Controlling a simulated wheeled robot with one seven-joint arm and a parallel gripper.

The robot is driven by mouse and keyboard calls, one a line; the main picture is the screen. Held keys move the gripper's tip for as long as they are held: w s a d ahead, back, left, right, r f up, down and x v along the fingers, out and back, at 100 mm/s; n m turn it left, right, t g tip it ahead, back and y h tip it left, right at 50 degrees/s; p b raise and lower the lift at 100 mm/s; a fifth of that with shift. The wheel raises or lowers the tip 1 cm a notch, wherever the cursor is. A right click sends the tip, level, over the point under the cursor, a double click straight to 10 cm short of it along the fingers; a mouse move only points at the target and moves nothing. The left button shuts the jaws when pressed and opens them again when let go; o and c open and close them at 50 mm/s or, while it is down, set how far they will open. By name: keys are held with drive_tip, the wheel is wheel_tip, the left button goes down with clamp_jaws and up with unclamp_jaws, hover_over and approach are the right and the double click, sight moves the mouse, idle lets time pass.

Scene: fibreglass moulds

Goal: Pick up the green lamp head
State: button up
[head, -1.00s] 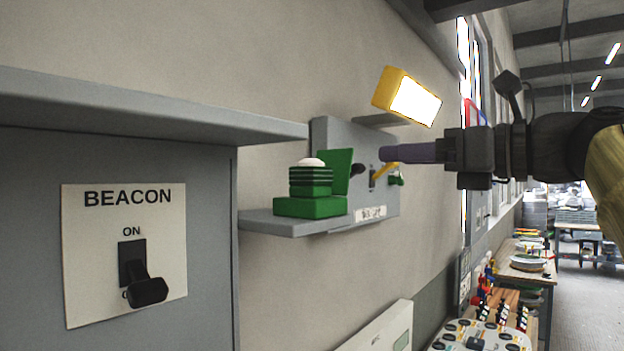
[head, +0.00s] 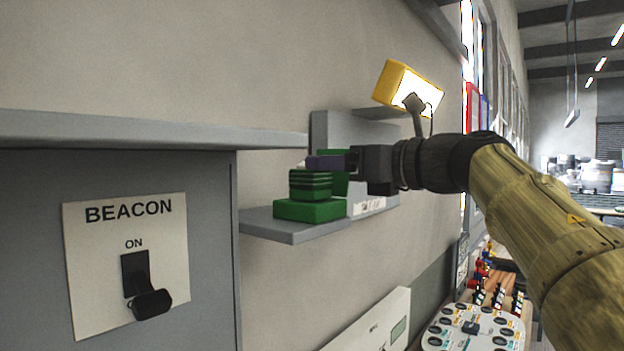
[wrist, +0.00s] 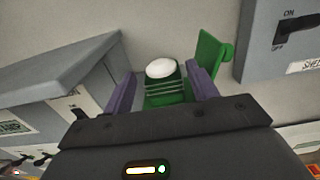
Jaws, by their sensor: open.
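The green lamp head (head: 310,187) is a ribbed green block with a white dome on top, and it sits on a wider green base (head: 310,210) on a grey wall shelf. In the wrist view the lamp head (wrist: 166,92) and its white dome (wrist: 161,68) show between the two purple fingers. My gripper (head: 325,163) is at the height of the dome and hides most of it in the head view. In the wrist view my gripper (wrist: 161,88) is open, one finger on each side of the lamp head. I cannot tell whether they touch it.
A green upright plate (wrist: 210,60) stands just right of the lamp head. A grey shelf (head: 290,228) bears the lamp. A grey cabinet with a BEACON switch (head: 143,285) is at left. A yellow work light (head: 392,84) hangs above.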

drive_tip(key=p+x, duration=0.3)
drive_tip(key=x, duration=0.1)
drive_tip(key=shift+w+a, duration=0.15)
drive_tip(key=shift+a, duration=0.1)
drive_tip(key=shift+w+a+f, duration=0.15)
drive_tip(key=shift+w+a, duration=0.1)
drive_tip(key=shift+w, duration=0.05)
drive_tip(key=shift+s, duration=0.1)
drive_tip(key=c, duration=0.8)
